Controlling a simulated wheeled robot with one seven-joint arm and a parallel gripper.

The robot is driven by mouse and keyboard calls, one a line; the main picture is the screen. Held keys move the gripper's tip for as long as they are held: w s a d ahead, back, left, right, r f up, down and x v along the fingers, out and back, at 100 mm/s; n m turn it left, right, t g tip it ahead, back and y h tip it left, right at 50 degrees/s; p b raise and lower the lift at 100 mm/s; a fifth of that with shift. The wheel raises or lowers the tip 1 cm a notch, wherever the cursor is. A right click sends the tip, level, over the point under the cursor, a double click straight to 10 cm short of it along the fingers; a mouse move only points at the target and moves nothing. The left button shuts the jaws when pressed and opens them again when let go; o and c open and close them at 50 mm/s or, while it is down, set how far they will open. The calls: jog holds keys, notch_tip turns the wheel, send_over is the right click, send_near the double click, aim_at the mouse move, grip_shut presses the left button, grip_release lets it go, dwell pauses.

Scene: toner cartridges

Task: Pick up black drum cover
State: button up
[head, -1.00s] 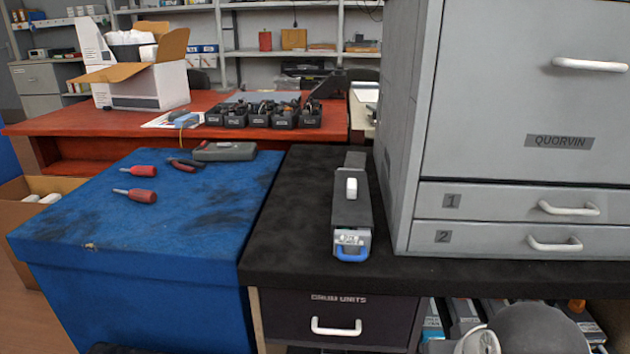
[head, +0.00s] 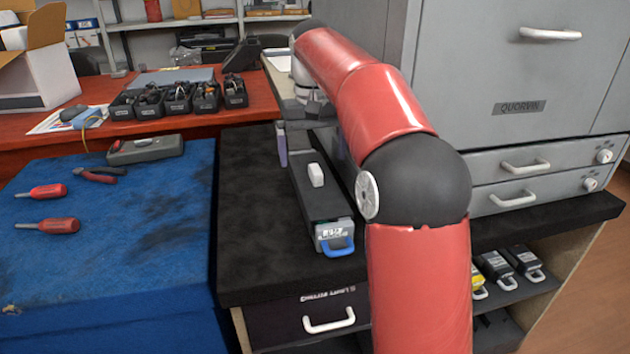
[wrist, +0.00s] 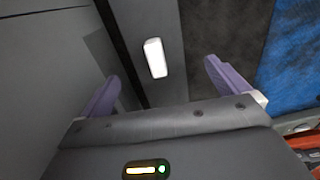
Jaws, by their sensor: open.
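The black drum cover (head: 322,205) is the long dark top of a unit on the black counter. It has a white knob (head: 316,175) on top and a blue handle (head: 338,244) at its near end. My gripper (head: 312,150) is over the far part of the unit, partly hidden by my red arm. In the wrist view its purple fingers (wrist: 161,70) are spread apart and empty. The white knob (wrist: 155,58) shows between the fingers, on the dark cover (wrist: 170,25). I cannot tell the height gap.
The grey QUORVIN cabinet (head: 490,70) stands close on the right. The blue work surface (head: 150,240) on the left holds red screwdrivers (head: 45,226) and pliers (head: 100,174). Black bins (head: 177,103) stand on the red table behind. Bare black counter (head: 245,190) lies left of the unit.

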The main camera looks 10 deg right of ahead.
aim_at(315, 181)
jog(key=f+b, duration=0.1)
jog(key=f, duration=0.6)
jog(key=shift+d+f+b, duration=0.2)
jog(key=shift+f+b, duration=0.1)
jog(key=shift+b, duration=0.05)
jog(key=c, duration=1.1)
